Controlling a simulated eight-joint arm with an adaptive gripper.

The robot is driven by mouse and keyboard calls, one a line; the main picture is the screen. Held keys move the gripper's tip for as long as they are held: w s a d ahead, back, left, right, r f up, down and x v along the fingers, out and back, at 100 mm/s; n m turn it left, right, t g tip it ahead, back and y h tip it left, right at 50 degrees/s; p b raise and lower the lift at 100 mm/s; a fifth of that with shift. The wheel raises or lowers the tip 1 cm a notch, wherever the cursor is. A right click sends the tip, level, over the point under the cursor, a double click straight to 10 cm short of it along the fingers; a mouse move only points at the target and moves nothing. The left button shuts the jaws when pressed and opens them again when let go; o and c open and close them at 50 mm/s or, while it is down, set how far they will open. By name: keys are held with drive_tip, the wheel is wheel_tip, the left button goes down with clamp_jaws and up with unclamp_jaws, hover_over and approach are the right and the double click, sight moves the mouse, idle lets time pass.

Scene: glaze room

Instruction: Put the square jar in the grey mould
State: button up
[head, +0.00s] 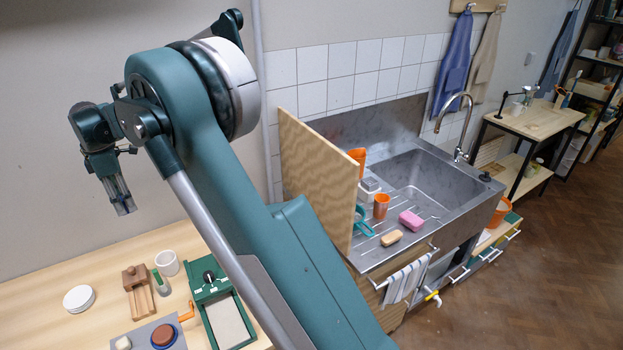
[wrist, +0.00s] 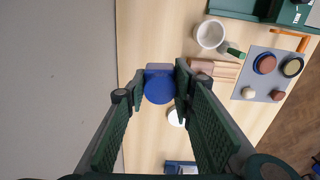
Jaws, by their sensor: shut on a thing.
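My gripper (wrist: 160,86) is shut on a blue thing (wrist: 159,92) with a squarish grey-blue part behind a rounded blue face. It may be the square jar, but its full shape is partly hidden by the fingers. In the head view my gripper (head: 122,200) hangs high at the left, above the wooden table and clear of it; what it holds is hard to make out there. I cannot pick out the grey mould with certainty. A blue and grey thing (wrist: 180,167) lies at the lower edge of the wrist view, partly cut off and behind my gripper.
A sink (head: 410,190) and an upright wooden panel (head: 315,175) stand to the right.

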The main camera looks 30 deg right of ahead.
wheel_tip(320, 180, up, 23)
drive_tip(key=w+d+m+p, duration=0.25)
drive_tip(key=d+m, duration=0.25)
drive_tip(key=d, duration=4.8)
drive_tip(key=s+d+m+p, duration=0.15)
drive_tip(key=s+d, duration=0.45)
drive_tip(key=d, duration=0.7)
drive_tip(key=s+d+m+b, duration=0.15)
drive_tip(key=s+d, duration=0.45)
drive_tip(key=d, duration=0.7)
drive_tip(key=s+d+m+p, duration=0.2)
drive_tip(key=s+d, duration=0.4)
drive_tip(key=d, duration=0.7)
wheel_tip(320, 180, down, 26)
drive_tip(key=shift+w+d+r, duration=0.2)
drive_tip(key=shift+d+r, duration=0.05)
drive_tip(key=shift+d, duration=0.05)
wheel_tip(320, 180, down, 6)
